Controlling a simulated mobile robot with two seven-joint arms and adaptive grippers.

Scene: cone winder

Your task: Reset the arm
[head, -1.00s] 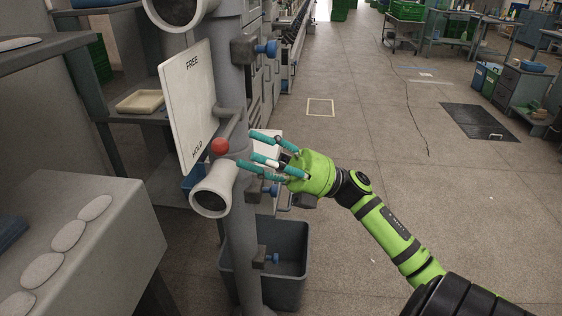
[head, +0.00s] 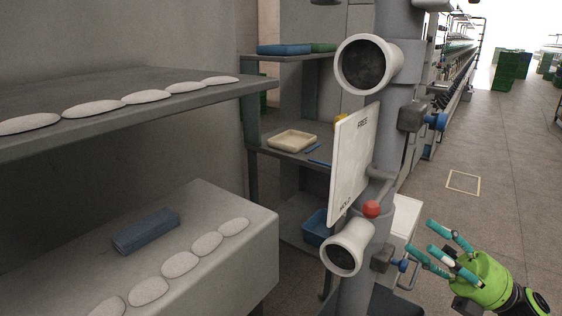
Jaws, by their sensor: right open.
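The arm is a grey lever with a red ball knob (head: 371,208), beside the lower end of a white plate (head: 352,165) marked FREE at the top and HOLD at the bottom. The knob is level with the HOLD end. My right gripper (head: 422,240) has a green body and teal fingers. It is open and empty, right of the knob and a little lower, apart from it in the picture. My left gripper is out of view.
White-rimmed round tubes stick out above (head: 370,64) and below (head: 347,247) the plate on a grey post. Blue knobs (head: 437,121) stand out to its right. Shelves with pale oval pieces (head: 180,264) fill the left. Open floor (head: 500,150) lies to the right.

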